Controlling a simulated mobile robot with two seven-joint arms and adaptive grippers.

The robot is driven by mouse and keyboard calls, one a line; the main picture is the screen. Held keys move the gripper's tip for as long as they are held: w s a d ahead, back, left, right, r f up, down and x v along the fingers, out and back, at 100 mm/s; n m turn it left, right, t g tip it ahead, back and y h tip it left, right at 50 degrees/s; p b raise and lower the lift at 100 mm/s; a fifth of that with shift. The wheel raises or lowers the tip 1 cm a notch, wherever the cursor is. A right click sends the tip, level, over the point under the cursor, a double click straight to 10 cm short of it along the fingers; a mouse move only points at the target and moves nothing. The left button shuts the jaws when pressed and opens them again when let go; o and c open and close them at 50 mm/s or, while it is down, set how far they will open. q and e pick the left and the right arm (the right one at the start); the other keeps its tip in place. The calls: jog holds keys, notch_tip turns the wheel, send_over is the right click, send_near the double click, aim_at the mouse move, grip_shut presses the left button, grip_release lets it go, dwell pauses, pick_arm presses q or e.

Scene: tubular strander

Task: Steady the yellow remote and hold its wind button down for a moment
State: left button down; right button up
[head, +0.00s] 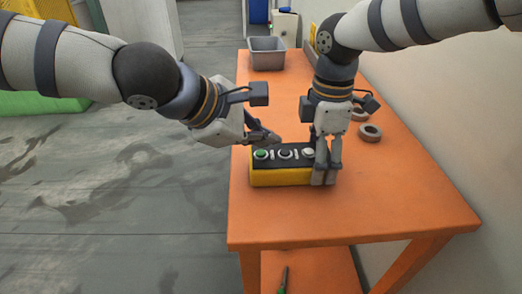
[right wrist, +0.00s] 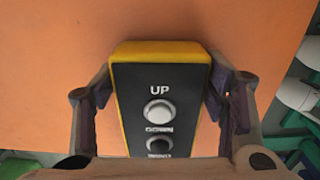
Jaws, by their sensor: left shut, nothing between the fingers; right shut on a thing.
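The yellow remote (head: 280,178) lies on the orange table with a black top. Its top has a green button (head: 261,154) at the left, a dark button (head: 285,154) in the middle and a white button (head: 308,153) at the right. My right gripper (head: 325,178) is shut on the right end, one finger on each side. The right wrist view shows the remote (right wrist: 122,110) between the fingers, with "UP" above the white button (right wrist: 159,111); its near end is hidden. My left gripper (head: 274,140) is shut and empty, its tips just above the remote's back edge, near the green and dark buttons; contact is unclear.
The orange table (head: 350,215) is clear in front of the remote. Dark rings (head: 370,132) lie behind my right gripper. A grey bin (head: 267,55) stands at the far edge. A green-handled tool (head: 283,280) lies on the lower shelf. A pale wall (head: 450,130) runs along the right.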

aim_at(263, 155)
pick_arm(q)
jog(key=shift+r, duration=2.55)
pick_arm(e)
jog(key=o, duration=1.5)
jog(key=shift+o, duration=0.2)
